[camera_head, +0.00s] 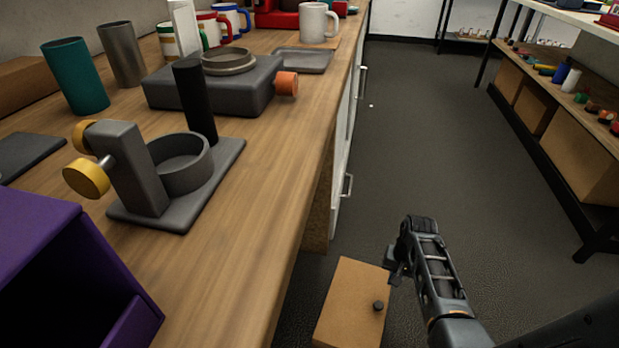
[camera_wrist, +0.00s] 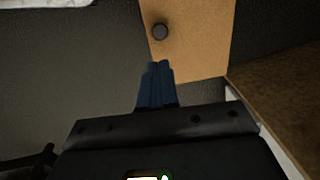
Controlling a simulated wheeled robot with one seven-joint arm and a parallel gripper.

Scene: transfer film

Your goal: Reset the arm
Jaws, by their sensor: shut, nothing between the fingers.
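My gripper (camera_wrist: 157,84) shows at the bottom middle of the wrist view, its dark blue fingers shut together with nothing between them. In the head view my arm reaches in from the lower right, over the floor and to the right of the counter. My gripper (camera_head: 394,270) is at its end there, small and dark, beside a brown wooden panel with a dark round knob (camera_head: 377,305). The wrist view also shows this panel (camera_wrist: 195,50) beyond the fingertips. I cannot tell whether the fingers touch it.
The wooden counter (camera_head: 262,190) on the left holds a grey fixture with yellow knobs (camera_head: 140,178), a purple box (camera_head: 60,255), a teal cup (camera_head: 76,76), a grey scale-like block (camera_head: 215,88) and several mugs. A shelf (camera_head: 560,110) stands right. The dark floor (camera_head: 430,130) between is clear.

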